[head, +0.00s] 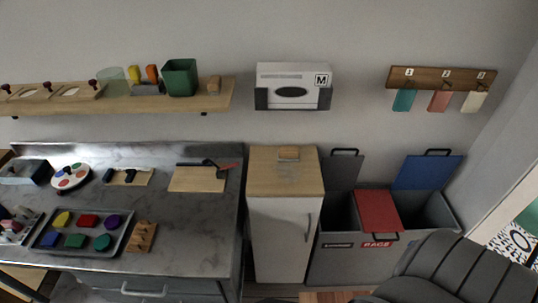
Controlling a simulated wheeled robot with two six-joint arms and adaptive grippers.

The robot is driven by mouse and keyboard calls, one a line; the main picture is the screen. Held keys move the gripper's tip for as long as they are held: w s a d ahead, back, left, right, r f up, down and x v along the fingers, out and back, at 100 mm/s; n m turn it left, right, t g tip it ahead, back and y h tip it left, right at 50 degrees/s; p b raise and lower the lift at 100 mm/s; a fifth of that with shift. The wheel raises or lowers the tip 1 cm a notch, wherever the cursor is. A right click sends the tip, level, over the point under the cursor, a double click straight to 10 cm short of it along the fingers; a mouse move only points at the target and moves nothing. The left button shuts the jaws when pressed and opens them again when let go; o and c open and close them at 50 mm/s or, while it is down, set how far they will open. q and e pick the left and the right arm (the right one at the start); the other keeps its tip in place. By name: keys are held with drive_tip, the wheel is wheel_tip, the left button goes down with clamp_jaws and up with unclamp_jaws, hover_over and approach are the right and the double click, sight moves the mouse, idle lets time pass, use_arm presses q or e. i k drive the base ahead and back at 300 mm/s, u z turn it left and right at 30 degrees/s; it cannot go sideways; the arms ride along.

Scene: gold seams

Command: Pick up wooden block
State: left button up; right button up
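A small light-brown wooden block (289,153) lies on the wooden top of the narrow white cabinet (284,231), near its back edge. Another small wooden piece (213,83) sits at the right end of the wall shelf (215,99). I cannot tell which of them the task means. Neither of my grippers is in view, and nothing touches either piece.
The metal counter (190,222) at left holds a tray of coloured pieces (46,241), a wooden holder (140,237) and boards. A dark ribbed chair-like object (455,268) fills the lower right.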

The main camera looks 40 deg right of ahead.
sight(285, 153)
drive_tip(key=u, duration=2.35)
drive_tip(key=k, duration=2)
drive_tip(key=z, duration=2.7)
